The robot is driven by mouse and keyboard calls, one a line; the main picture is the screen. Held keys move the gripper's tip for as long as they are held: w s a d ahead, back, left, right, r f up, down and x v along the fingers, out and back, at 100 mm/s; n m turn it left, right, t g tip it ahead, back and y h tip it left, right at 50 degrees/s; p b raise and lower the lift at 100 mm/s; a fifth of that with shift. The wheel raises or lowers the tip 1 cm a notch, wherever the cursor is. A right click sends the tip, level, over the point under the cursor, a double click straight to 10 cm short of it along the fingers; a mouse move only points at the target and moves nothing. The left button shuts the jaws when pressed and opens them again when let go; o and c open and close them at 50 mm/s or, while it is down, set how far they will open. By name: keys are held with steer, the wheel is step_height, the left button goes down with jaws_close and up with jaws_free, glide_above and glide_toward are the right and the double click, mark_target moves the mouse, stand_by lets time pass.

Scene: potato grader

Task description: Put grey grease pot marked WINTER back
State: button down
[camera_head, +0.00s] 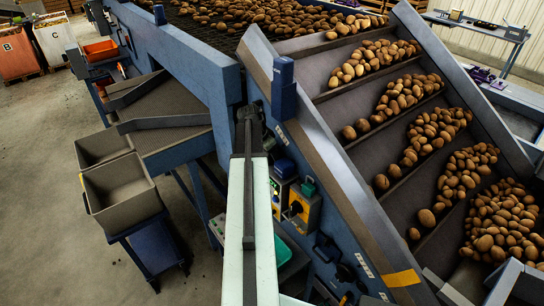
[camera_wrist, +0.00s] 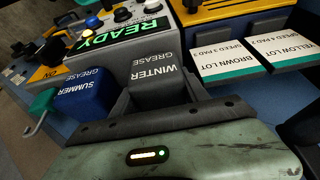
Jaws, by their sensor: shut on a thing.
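The grey grease pot (camera_wrist: 153,72) shows in the wrist view with WINTER GREASE in white letters. My gripper (camera_wrist: 158,94) is shut on it, with dark jaws on both sides of its near part. The pot's underside is hidden, so I cannot tell whether it rests on anything. A blue pot (camera_wrist: 84,92) marked SUMMER GREASE stands just left of the grey one. In the head view I cannot make out my gripper or the grey pot.
A grey control box (camera_wrist: 120,40) with a green READY display is right behind the pots. Lot cards (camera_wrist: 232,62) lie to the right, a green handle (camera_wrist: 42,104) to the left. In the head view, the inclined potato conveyor (camera_head: 350,185) fills the right; grey bins (camera_head: 120,190) stand left.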

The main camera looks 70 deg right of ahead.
steer(key=c, duration=0.8)
jaws_free()
steer(key=shift+f, duration=0.1)
steer(key=shift+c, duration=0.2)
steer(key=shift+a+r+p, duration=0.1)
steer(key=shift+r+p, duration=0.4)
steer(key=shift+r, duration=0.05)
steer(key=p+v, duration=1)
steer(key=v, duration=0.1)
steer(key=shift+r, duration=0.1)
